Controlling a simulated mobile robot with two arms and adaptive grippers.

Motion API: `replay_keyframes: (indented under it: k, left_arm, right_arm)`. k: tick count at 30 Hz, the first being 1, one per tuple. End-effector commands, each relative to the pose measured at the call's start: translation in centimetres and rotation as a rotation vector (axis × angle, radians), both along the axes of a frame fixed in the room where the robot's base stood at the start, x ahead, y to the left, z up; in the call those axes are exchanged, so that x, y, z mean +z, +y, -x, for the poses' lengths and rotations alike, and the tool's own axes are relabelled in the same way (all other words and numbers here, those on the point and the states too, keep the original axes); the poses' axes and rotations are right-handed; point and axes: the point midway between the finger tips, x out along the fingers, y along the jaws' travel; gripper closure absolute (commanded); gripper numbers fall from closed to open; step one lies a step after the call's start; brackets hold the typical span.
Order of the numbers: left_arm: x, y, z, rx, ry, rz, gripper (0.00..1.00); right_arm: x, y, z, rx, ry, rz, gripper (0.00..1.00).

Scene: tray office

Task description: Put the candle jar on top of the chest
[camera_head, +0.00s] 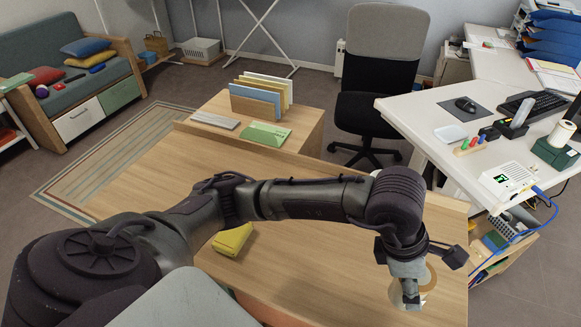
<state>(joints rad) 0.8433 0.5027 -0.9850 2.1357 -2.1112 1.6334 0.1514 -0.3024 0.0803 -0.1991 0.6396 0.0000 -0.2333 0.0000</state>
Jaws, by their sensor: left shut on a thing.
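My left gripper (411,297) is at the lower right, pointing down over the wooden top in the foreground. It is shut on a round, pale, tan-rimmed thing that looks like the candle jar (429,279). The gripper and wrist hide much of the jar, and I cannot tell whether its base touches the wood. Behind the foreground top stands a low wooden unit (302,112) with file folders on it. Which of these wooden pieces is the chest is not clear from this view. My right gripper is not in view.
Colored folders (262,95), a green box (265,135) and a grey keyboard-like item (215,120) sit behind. A white desk (415,110) with a blue cable is at right.

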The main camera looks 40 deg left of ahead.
Motion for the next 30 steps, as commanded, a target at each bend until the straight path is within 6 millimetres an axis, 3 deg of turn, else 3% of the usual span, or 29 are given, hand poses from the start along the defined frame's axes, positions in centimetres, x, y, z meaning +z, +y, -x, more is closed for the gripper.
replay_keyframes:
  k: [8,21,30]
  left_arm:
    - [0.2,0.6,-0.2,0.009,0.0,-0.001,0.89]
    - [-5.2,8.9,-3.8,0.012,0.002,-0.004,0.89]
    - [-6.9,10.7,-4.7,0.006,-0.001,0.0,0.89]
  right_arm:
    - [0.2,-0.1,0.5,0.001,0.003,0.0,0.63]
    - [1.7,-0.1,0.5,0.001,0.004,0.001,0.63]
    - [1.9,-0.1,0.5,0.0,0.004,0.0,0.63]
